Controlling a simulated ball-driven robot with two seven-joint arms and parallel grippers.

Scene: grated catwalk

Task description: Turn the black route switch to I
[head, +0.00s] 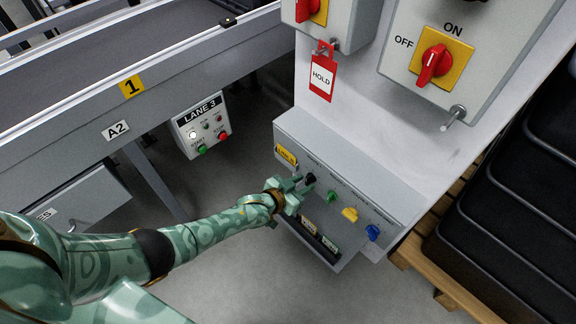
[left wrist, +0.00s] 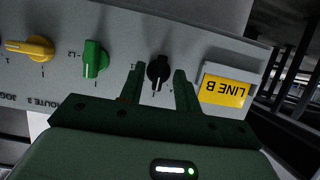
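The black route switch (head: 310,178) is the leftmost of a row of knobs on the grey sloping panel (head: 345,165). It also shows in the left wrist view (left wrist: 159,70), where the panel appears upside down. A pale line on its knob points down in that picture; the position marks are too small to read. My left gripper (head: 302,185) is at the panel by the black switch. In the left wrist view its two fingers (left wrist: 160,88) are apart, one on each side of the knob, with visible gaps. My right gripper is out of view.
Green (head: 332,197), yellow (head: 350,214) and blue (head: 373,232) knobs sit to the right of the black one. A yellow LINE B plate (left wrist: 224,90) is close beside one finger. Above are red rotary switches (head: 434,64) and a HOLD tag (head: 321,78). A conveyor (head: 130,60) runs left.

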